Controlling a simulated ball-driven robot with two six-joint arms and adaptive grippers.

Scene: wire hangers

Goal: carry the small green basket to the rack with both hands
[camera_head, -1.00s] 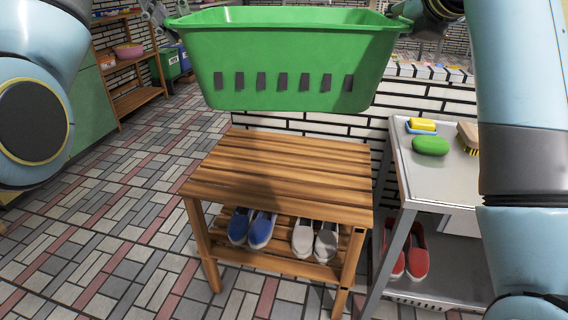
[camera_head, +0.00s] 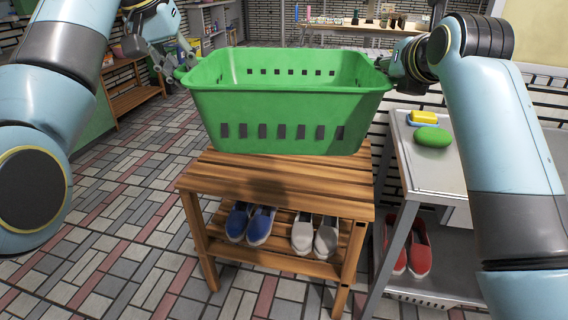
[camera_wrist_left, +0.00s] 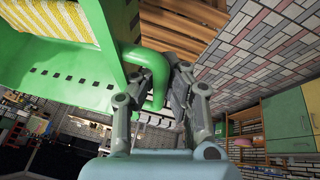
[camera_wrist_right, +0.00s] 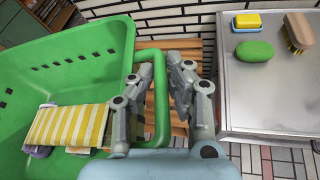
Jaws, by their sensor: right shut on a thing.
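The small green basket (camera_head: 285,110) is held level in the air, its lower part in front of the bare wooden top of the rack (camera_head: 270,187) in the head view. A gap or contact beneath it cannot be told. A yellow-striped cloth (camera_wrist_right: 70,125) lies inside it. My right gripper (camera_head: 398,68) is shut on the handle (camera_wrist_right: 160,95) at the basket's right end. My left gripper (camera_head: 175,62) is at the left end; in the left wrist view the handle (camera_wrist_left: 155,70) passes between its fingers, which appear closed on it.
Blue shoes (camera_head: 249,224) and pale shoes (camera_head: 314,235) stand on the rack's lower shelf. To the right is a grey cart (camera_head: 440,175) with a green soap (camera_head: 433,137), a yellow sponge (camera_head: 424,116) and, below, red shoes (camera_head: 408,248). Tiled floor lies open left.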

